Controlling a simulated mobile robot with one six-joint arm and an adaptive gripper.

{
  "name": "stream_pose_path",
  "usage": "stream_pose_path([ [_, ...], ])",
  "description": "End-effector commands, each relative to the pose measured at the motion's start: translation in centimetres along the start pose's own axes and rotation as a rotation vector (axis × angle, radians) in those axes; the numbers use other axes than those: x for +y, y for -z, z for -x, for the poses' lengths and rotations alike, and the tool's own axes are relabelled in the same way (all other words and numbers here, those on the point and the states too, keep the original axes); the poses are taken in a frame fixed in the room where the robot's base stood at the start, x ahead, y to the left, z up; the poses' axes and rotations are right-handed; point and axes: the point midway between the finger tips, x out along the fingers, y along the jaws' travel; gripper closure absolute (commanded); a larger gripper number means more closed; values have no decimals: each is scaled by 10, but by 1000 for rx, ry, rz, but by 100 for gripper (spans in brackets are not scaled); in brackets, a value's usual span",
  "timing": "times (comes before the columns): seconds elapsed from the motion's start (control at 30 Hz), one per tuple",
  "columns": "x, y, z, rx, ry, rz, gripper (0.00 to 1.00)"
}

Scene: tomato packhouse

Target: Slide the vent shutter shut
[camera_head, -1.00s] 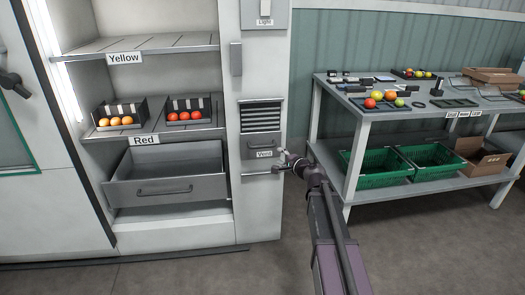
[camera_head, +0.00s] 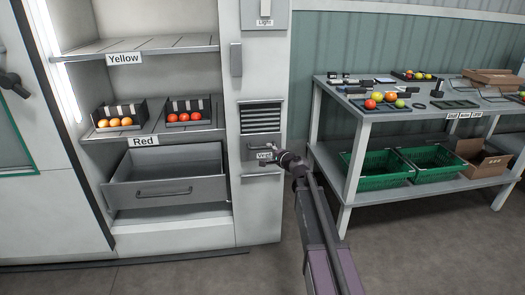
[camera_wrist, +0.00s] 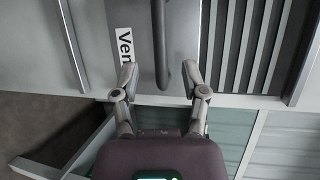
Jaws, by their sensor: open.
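The vent shutter (camera_head: 257,142) is a grey panel with a bar handle and a "Vent" label, low on the white column. The dark slats of the vent (camera_head: 262,117) show uncovered above it. In the wrist view the shutter (camera_wrist: 182,25) appears turned sideways, with its dark handle (camera_wrist: 159,40) upright in the picture and the slats to the right. My gripper (camera_wrist: 160,76) is open, with one fingertip on each side of the handle's near end in the picture. I cannot tell whether they touch it. In the head view my gripper (camera_head: 266,157) covers part of the label.
Left of the column, an open drawer (camera_head: 168,190) juts out below shelves with tomato boxes (camera_head: 188,109). To the right stands a workbench (camera_head: 345,122) with green crates (camera_head: 375,168) on its lower shelf. Floor is clear in front.

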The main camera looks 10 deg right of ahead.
Motion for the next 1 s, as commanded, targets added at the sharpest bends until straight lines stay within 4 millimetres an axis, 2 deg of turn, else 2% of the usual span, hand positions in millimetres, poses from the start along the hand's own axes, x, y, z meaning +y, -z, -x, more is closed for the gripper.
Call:
stream_pose_path([
  [0.03, 1, 1, -12, -2, 0, 0, 43],
  [0.1, 1, 1, -22, -2, 0, 0, 43],
  [0.4, 0, 0, -54, -1, 0, 1, 43],
  [0.87, 0, 0, -60, 0, 0, 0, 43],
  [0.97, 0, 0, -60, 0, 0, 0, 67],
  [1.0, 0, 0, -60, 0, 0, 0, 79],
])
